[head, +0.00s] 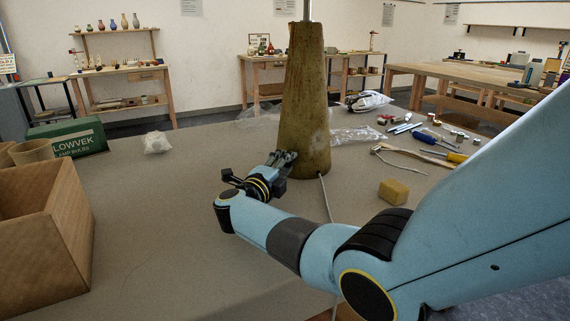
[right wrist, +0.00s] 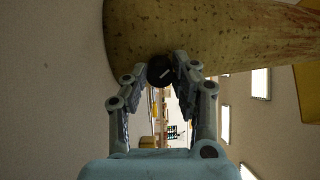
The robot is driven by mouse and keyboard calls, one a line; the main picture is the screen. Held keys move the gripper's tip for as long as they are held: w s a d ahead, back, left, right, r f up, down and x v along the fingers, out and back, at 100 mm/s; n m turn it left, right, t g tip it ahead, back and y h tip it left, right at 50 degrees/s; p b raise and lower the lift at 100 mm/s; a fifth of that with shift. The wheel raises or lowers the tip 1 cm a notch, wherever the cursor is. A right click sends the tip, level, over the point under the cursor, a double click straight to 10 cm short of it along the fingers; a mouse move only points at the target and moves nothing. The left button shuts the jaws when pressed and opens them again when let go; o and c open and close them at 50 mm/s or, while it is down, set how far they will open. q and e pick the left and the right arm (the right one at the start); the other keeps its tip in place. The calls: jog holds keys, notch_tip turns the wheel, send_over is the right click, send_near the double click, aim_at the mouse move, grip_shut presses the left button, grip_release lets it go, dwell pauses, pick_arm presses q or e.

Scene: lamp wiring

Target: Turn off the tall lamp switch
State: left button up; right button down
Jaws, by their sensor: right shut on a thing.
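The tall lamp's base (head: 306,85) is a tapered, mottled yellow-brown column standing upright on the grey table, with a metal pole rising from its top. In the right wrist view the lamp base (right wrist: 215,35) lies sideways across the top. A small round black switch knob (right wrist: 160,70) with a white mark sits at its side. My right gripper (head: 283,160) is at the left front of the base, low down. In the right wrist view the right gripper's fingertips (right wrist: 161,76) are shut on the knob from both sides. In the head view the knob is hidden by the fingers. My left gripper is not in view.
A cardboard box (head: 45,235) and a green bulb box (head: 68,138) stand at the left. A yellow block (head: 393,191) and screwdrivers (head: 436,138) lie at the right. A pale cord (head: 327,200) runs from the base towards the front.

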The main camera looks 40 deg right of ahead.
jog(key=c, duration=1.1)
grip_release()
jog(key=shift+w, duration=0.1)
jog(key=shift+o, duration=0.2)
jog(key=v, duration=1.2)
